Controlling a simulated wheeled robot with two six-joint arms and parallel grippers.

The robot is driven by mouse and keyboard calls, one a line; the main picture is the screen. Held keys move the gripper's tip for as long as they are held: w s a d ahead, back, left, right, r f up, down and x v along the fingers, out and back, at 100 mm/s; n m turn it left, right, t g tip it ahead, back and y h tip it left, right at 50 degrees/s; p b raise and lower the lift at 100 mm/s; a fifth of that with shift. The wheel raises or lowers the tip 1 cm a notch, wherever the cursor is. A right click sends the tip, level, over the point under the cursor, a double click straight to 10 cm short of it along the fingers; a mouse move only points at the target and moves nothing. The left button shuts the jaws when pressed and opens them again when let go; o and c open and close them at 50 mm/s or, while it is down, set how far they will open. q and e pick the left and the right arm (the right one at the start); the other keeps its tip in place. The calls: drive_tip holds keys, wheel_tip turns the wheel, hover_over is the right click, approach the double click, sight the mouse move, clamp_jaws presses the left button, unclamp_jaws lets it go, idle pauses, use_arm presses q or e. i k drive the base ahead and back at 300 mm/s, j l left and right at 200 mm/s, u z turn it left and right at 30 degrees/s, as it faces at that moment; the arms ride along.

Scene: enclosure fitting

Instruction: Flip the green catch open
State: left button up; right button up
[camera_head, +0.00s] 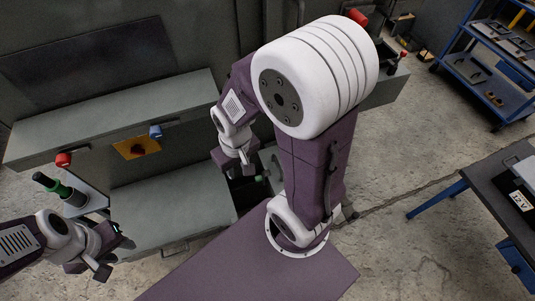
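The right fingertips are too small and dark to tell open from shut. My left gripper (112,258) is at lower left, with its fingers apart and nothing visible between them.
A red knob (64,160) and a blue knob (155,131) sit on the enclosure's front edge. A green-and-black cylinder (58,188) stands near my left arm. A grey panel (172,207) lies between the grippers. A table (482,172) and blue cart (480,75) stand at right.

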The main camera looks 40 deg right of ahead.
sight(259, 178)
drive_tip(key=z, duration=1.35)
drive_tip(key=i+l+u, duration=0.1)
